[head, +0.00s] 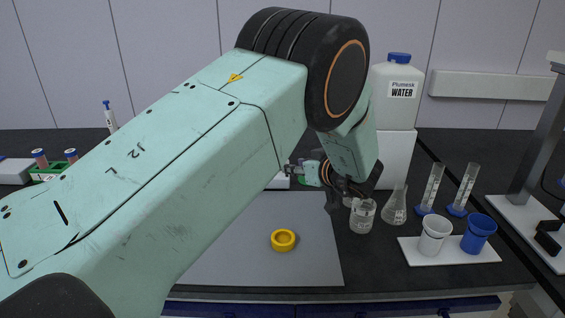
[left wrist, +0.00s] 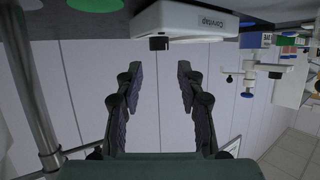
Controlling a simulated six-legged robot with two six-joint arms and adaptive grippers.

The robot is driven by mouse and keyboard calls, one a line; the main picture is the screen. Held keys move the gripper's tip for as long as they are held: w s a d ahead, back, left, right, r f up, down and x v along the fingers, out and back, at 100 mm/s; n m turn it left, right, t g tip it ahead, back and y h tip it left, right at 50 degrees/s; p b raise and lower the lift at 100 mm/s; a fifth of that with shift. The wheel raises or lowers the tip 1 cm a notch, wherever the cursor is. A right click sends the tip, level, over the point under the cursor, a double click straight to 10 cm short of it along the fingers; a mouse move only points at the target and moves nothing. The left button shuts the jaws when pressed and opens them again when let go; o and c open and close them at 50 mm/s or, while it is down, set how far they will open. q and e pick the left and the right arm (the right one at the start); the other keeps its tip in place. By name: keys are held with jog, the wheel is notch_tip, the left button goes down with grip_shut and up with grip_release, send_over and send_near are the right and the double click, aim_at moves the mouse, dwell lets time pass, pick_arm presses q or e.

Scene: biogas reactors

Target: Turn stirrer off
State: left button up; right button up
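A white device with printed lettering (left wrist: 205,22) shows upside down at the top of the left wrist view; it looks like the stirrer. A dark knob (left wrist: 159,43) sticks out of its face. My left gripper (left wrist: 160,72) is open and empty, its fingers pointing toward the device with the knob between their lines, apart from both. In the head view my left gripper (head: 345,188) is small and dark, beyond the grey mat near the beakers. My left arm hides most of the device there. Whether the stirrer runs cannot be told. My right gripper is not in view.
A glass beaker (head: 362,216) and a conical flask (head: 395,208) stand close to the left gripper. A white tray (head: 450,258) holds a white and a blue cup. A yellow ring (head: 284,240) lies on the grey mat (head: 240,265). A water canister (head: 398,95) stands behind.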

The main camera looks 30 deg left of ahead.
aim_at(279, 165)
pick_arm(q)
jog(key=b+x, duration=0.1)
jog(key=x, duration=0.5)
jog(key=shift+w+a+f, duration=0.1)
jog(key=shift+f, duration=0.15)
jog(key=shift+w+a+f, duration=0.2)
jog(key=shift+w+a, duration=0.15)
jog(key=shift+a, duration=0.25)
jog(key=shift+c, duration=0.2)
grip_shut()
